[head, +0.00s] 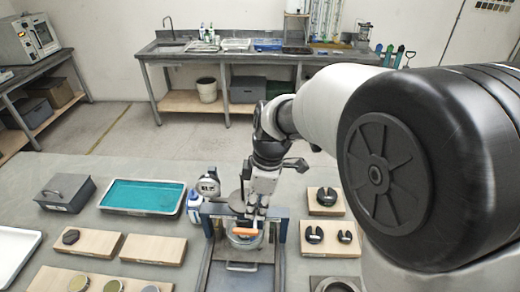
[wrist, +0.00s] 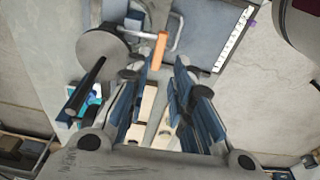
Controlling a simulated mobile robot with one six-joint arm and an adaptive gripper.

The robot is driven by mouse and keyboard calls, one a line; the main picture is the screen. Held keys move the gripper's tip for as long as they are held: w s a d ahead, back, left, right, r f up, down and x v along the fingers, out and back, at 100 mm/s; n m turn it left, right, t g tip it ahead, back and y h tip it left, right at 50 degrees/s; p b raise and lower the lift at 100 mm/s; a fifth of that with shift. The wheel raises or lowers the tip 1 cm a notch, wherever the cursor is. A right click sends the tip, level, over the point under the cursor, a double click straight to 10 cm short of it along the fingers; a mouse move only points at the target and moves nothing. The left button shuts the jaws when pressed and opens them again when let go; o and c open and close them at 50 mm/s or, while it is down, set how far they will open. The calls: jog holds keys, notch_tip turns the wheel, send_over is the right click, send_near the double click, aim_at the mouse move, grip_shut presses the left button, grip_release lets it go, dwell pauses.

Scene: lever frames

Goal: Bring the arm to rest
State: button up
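My gripper (head: 256,208) hangs from my arm over the blue-and-grey lever frame (head: 287,235) at the front middle of the head view. In the wrist view my gripper (wrist: 161,66) has its two blue-padded fingers apart, with nothing clearly held between them. An orange grip (head: 246,232) lies low on the frame in the head view. It also shows in the wrist view (wrist: 160,48), just beyond the fingertips. Whether a finger touches it, I cannot tell. My gripper hides part of the frame.
Left are a teal-lined tray (head: 143,211), a grey box (head: 65,193) and wooden boards (head: 153,248). Right are wooden blocks with black parts (head: 326,201). Clear floor (head: 130,132) lies behind, before the back bench (head: 255,58).

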jog(key=s+d+r+m+t+b, duration=0.2)
jog(key=s+d+r+m, duration=0.4)
jog(key=s+d+m, duration=0.25)
jog(key=s+d+m+t+h+b, duration=0.1)
jog(key=s+d+m+t+b, duration=0.1)
jog(key=s+d+m, duration=0.6)
jog(key=s+m, duration=0.1)
jog(key=s, duration=0.2)
jog(key=shift+s+f+t+h+b, duration=0.3)
jog(key=shift+f+h, duration=0.1)
